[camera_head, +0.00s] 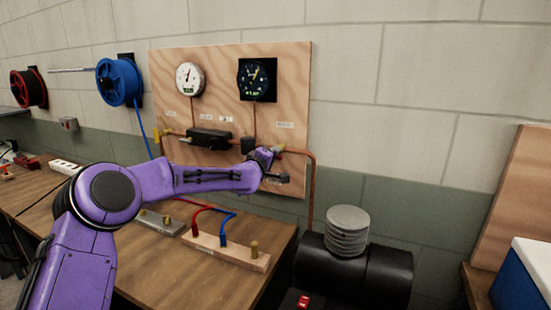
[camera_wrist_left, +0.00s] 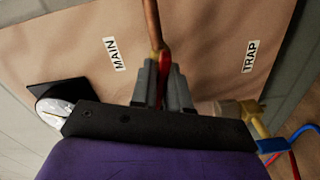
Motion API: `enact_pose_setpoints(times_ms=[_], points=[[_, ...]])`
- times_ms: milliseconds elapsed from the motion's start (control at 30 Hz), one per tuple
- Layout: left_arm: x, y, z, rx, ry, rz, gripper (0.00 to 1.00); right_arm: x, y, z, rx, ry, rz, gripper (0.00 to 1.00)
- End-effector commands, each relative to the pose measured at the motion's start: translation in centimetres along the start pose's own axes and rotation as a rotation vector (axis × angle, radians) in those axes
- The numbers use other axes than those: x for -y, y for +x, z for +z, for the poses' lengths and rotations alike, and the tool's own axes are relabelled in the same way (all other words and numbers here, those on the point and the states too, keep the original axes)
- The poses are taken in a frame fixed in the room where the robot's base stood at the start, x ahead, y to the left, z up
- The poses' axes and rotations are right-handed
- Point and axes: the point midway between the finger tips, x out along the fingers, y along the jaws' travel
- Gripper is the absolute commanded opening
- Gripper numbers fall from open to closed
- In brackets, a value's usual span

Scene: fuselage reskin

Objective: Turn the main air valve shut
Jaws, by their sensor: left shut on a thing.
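The wooden air panel (camera_head: 290,75) is on the wall, with copper pipe (camera_head: 313,190) leaving it at the right. My left gripper (camera_wrist_left: 164,82) is shut on this handle, one grey finger on each side. In the head view, the left gripper (camera_head: 274,157) is at the panel's lower right and hides most of the valve. My right gripper is not in view.
Two gauges, white (camera_head: 190,79) and black (camera_head: 257,79), are above the pipework. A black block (camera_head: 209,138) is left of my gripper. A wooden bar with hoses (camera_head: 228,253) lies on the bench below. A black tank (camera_head: 355,273) stands at the right.

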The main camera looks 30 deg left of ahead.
Motion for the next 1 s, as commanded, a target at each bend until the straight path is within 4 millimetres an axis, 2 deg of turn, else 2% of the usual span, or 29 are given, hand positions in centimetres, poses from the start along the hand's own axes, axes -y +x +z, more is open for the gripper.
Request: enact_pose_setpoints(times_ms=[1000], points=[[-0.4,0.0,-0.1,-0.007,0.949,0.005,0.00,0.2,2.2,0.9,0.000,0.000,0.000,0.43]])
